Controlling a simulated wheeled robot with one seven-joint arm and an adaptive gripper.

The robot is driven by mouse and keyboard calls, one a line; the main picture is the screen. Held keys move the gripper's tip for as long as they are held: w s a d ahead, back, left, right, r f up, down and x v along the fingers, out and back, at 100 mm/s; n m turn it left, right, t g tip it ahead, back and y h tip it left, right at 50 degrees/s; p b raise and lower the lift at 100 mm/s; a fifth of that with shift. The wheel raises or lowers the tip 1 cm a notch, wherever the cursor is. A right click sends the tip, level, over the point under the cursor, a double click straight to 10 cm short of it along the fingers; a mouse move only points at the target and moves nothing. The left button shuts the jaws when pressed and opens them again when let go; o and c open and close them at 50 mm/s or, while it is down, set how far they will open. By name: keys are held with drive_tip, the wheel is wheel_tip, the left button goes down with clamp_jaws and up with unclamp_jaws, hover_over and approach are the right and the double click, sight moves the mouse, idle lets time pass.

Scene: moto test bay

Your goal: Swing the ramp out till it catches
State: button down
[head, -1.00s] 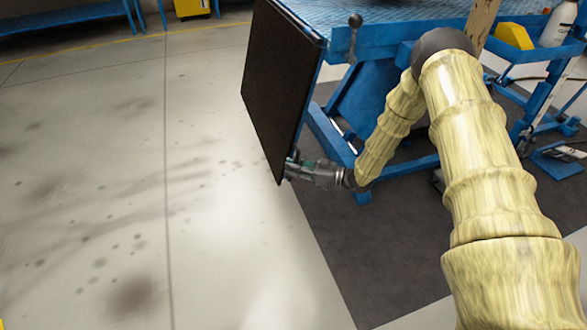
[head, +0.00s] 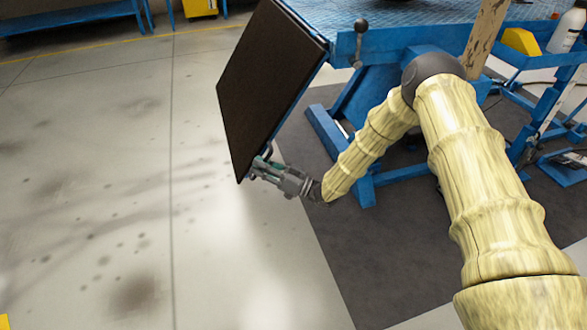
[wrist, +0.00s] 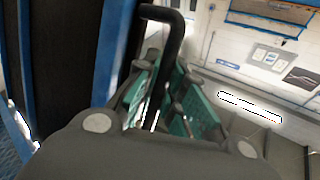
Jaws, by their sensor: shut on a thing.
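The ramp (head: 265,85) is a dark flat panel with a blue edge, hinged at the end of the blue lift table (head: 420,38). It hangs down and tilts outward, its lower edge off the floor to the left. My gripper (head: 259,167) is at the ramp's lower corner. In the wrist view the green-padded fingers (wrist: 165,98) are shut on a black bar handle (wrist: 172,45) beside the ramp's blue edge (wrist: 112,50). A lever with a dark round knob (head: 360,27) stands at the table's corner by the hinge. The catch itself cannot be made out.
Clear concrete floor (head: 120,200) lies left of the ramp. A dark mat (head: 350,265) lies under the lift. A wooden post (head: 485,38), a yellow bin (head: 520,41) and a white bottle (head: 567,28) are at the right.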

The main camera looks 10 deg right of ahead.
drive_tip(key=s+a+r+m+t+y+p, duration=0.1)
drive_tip(key=s+a+r+m+t+p, duration=0.1)
drive_tip(key=a+r, duration=0.7)
drive_tip(key=shift+a+m+t+y, duration=0.4)
drive_tip(key=shift+m+t, duration=0.2)
drive_tip(key=shift+m, duration=0.2)
drive_tip(key=c, duration=1.8)
unclamp_jaws()
drive_tip(key=shift+o, duration=0.2)
drive_tip(key=v, duration=1.2)
drive_tip(key=shift+o, duration=0.2)
